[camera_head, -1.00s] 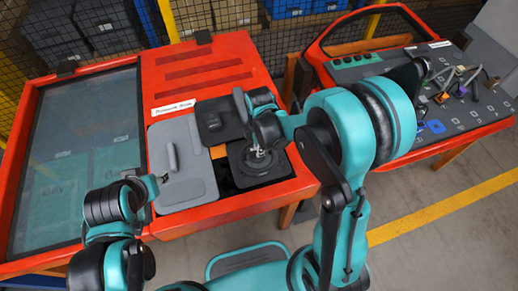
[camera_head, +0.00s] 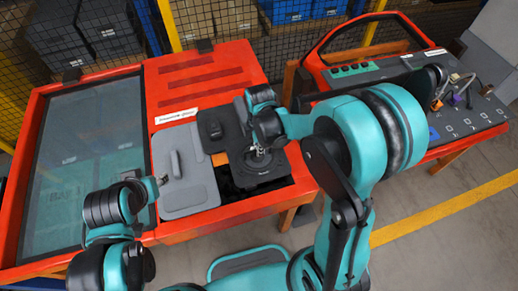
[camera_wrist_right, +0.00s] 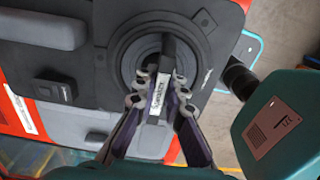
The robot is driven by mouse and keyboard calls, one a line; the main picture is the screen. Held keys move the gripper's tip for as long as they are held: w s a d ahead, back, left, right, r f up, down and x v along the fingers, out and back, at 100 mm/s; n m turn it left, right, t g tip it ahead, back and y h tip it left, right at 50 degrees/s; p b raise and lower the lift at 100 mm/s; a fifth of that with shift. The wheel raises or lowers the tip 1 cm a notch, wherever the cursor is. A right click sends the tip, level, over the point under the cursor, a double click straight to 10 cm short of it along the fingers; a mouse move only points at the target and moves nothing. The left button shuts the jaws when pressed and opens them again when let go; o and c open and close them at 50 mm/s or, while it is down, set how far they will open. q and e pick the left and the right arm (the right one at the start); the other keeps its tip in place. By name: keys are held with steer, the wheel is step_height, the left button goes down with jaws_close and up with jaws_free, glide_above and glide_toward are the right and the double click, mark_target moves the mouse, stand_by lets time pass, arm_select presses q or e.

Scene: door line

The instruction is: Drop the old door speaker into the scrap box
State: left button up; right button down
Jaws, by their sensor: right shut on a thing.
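The old door speaker (camera_head: 276,172) is a black plate with a round raised ring, at the lower right of the red door (camera_head: 205,84). In the right wrist view the speaker (camera_wrist_right: 126,50) fills the upper middle, with a white "Speaker" label on its central grip. My right gripper (camera_head: 259,155) is shut on that grip, its fingers (camera_wrist_right: 160,95) on either side. A dark opening shows beside and below the plate; I cannot tell how far the speaker is off the door. My left gripper (camera_head: 161,182) is over the grey panel's left edge, its fingers unclear. I cannot identify a scrap box.
A grey panel with a handle (camera_head: 197,190) and a small black switch panel (camera_head: 211,127) lie beside the speaker. A second red door (camera_head: 352,78) with a grey panel and loose connectors is at the right. Mesh fencing and shelved boxes (camera_head: 285,10) stand behind. Floor is clear at lower right.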

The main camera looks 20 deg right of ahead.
steer(key=shift+r+p, duration=2.05)
steer(key=shift+r, duration=1.1)
steer(key=shift+f, duration=0.1)
